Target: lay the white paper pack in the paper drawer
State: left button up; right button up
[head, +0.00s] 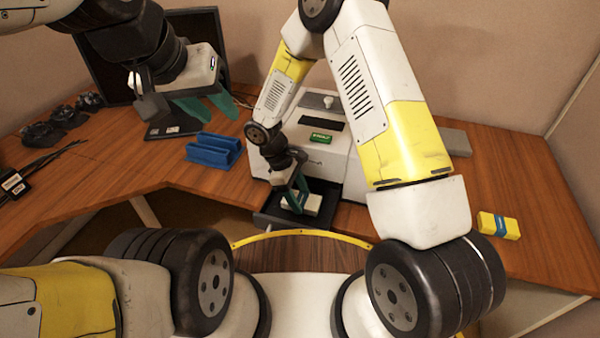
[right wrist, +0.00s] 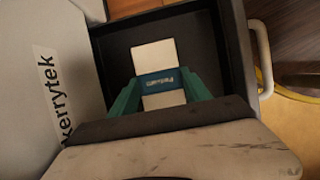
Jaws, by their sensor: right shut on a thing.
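The white paper pack (head: 313,204) has a blue band and is in my right gripper (head: 297,194). The right wrist view shows the pack (right wrist: 154,56) between the two teal fingers of that gripper (right wrist: 160,95), which is shut on it. The pack is inside the outline of the open paper drawer (head: 268,219), a dark tray pulled out of the printer's front; its dark floor also shows in the right wrist view (right wrist: 115,48). I cannot tell whether the pack touches the drawer floor. My left gripper (head: 206,107) is open and empty above the desk, far from the drawer.
A yellow pack (head: 499,225) with a blue band lies on the desk at the right. A blue holder (head: 213,150) stands left of the printer. Dark controllers (head: 65,117) lie at the far left.

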jog(key=shift+f, duration=0.15)
jog(key=o, duration=1.5)
jog(key=v, duration=1.2)
jog(key=shift+d, duration=0.1)
